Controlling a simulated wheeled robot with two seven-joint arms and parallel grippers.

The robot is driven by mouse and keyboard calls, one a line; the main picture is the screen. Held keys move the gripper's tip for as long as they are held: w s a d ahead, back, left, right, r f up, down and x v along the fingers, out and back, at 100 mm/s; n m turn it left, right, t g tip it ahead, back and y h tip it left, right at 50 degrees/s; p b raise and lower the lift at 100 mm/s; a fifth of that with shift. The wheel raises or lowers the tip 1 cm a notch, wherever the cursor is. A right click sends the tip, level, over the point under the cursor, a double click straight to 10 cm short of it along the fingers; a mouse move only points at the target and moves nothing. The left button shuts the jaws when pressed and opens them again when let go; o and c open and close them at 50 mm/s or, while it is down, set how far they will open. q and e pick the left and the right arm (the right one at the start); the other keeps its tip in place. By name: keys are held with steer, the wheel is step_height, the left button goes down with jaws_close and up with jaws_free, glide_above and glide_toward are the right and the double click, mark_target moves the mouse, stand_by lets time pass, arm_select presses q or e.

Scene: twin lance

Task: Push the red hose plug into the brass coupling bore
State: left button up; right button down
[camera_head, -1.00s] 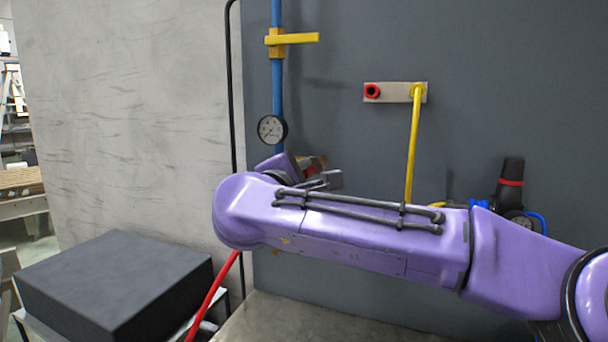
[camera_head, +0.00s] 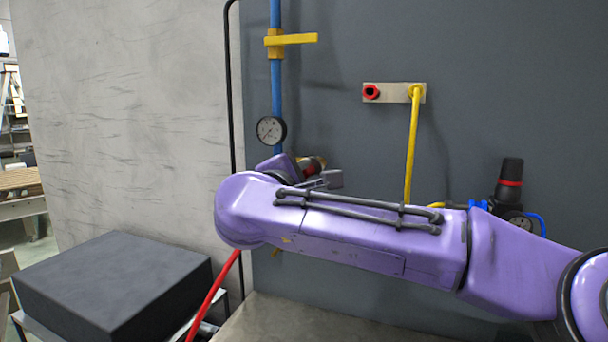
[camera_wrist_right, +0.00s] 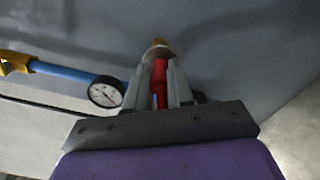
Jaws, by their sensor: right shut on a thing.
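My right gripper (camera_wrist_right: 161,88) is shut on the red hose plug (camera_wrist_right: 160,75), which lies lengthwise between the two grey fingers in the right wrist view. The brass coupling (camera_wrist_right: 157,47) shows just beyond the fingertips, in line with the plug. The plug's far end meets or overlaps the coupling; I cannot tell whether it is inside the bore. In the head view my purple right arm hides the plug, and only part of the gripper (camera_head: 325,180) shows beside the coupling (camera_head: 312,165). A red hose (camera_head: 214,296) hangs below the wrist. My left gripper is not in view.
A pressure gauge (camera_head: 271,130) sits on a blue pipe (camera_head: 276,85) with a yellow valve handle (camera_head: 300,39). A plate with a red ring (camera_head: 371,92) and a yellow hose (camera_head: 411,150) is on the grey wall. A black block (camera_head: 115,285) stands at lower left.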

steer(key=c, duration=0.7)
jaws_free()
